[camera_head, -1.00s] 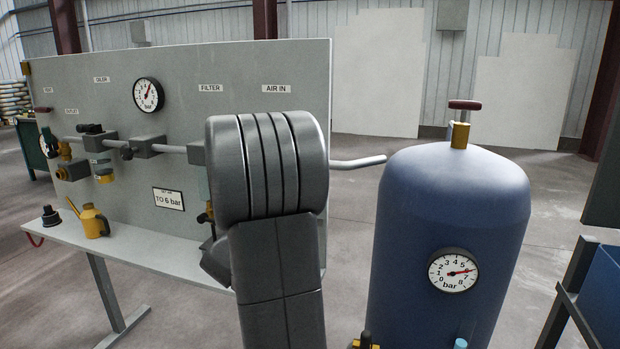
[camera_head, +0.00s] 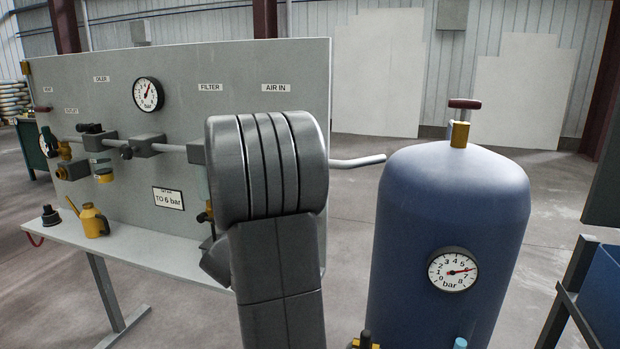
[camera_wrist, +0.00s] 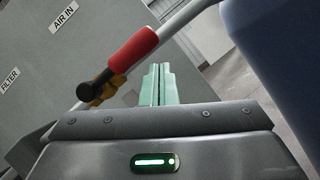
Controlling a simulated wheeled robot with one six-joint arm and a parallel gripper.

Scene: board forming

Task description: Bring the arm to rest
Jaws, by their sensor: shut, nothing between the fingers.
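My arm stands upright in the middle of the head view, in front of the grey board (camera_head: 240,130), and hides part of it. My gripper (camera_wrist: 158,75) shows in the wrist view with its two pale green fingers together and nothing between them. Behind the fingers, to their left, is a valve with a red handle (camera_wrist: 134,50) and a brass body (camera_wrist: 100,92) on the grey pipe (camera_wrist: 190,14). In the head view the gripper is hidden behind my arm.
A blue tank (camera_head: 450,200) with a gauge (camera_head: 453,270) stands close on the right. A shelf (camera_head: 125,249) under the board holds a yellow oil can (camera_head: 93,222) and a black cup-shaped part (camera_head: 50,216). A dark frame (camera_head: 570,290) stands at the far right. Open floor lies behind the tank.

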